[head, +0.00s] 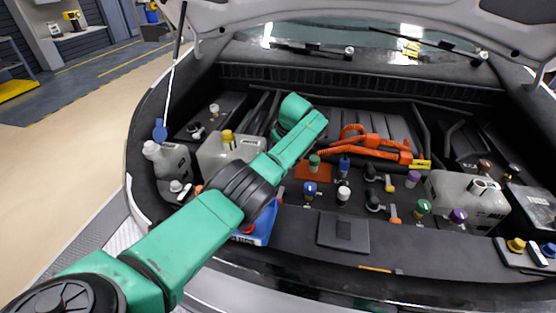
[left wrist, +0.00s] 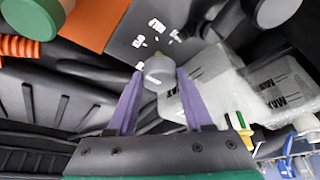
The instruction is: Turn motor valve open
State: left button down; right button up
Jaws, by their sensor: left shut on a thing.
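My left gripper (left wrist: 158,76) shows in the left wrist view with its two purple fingers closed on either side of a small grey knob (left wrist: 158,70). The knob stands by a dark plate (left wrist: 146,30) with white lettering too blurred to read, so I cannot confirm from the label that it is the motor valve. In the head view my green left arm reaches over the left-middle of the engine bay and hides the gripper and knob. My right gripper is not in view.
A green cap (head: 314,161) stands on an orange plate (head: 311,173) beside the arm. A translucent tank (head: 215,155) with a yellow cap is left of it. Orange hoses (head: 365,146) and several coloured caps lie to the right. The raised hood (head: 340,10) is above.

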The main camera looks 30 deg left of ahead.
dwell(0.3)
pick_arm(q)
jog(key=shift+c, duration=1.5)
grip_release()
jog(key=shift+d+r, duration=0.15)
jog(key=shift+r, duration=0.15)
jog(key=p+v, duration=0.2)
jog(key=shift+r, duration=0.3)
jog(key=b+v, duration=0.1)
jog(key=v, duration=1)
jog(key=shift+r+b, duration=0.2)
jog(key=shift+b, duration=0.2)
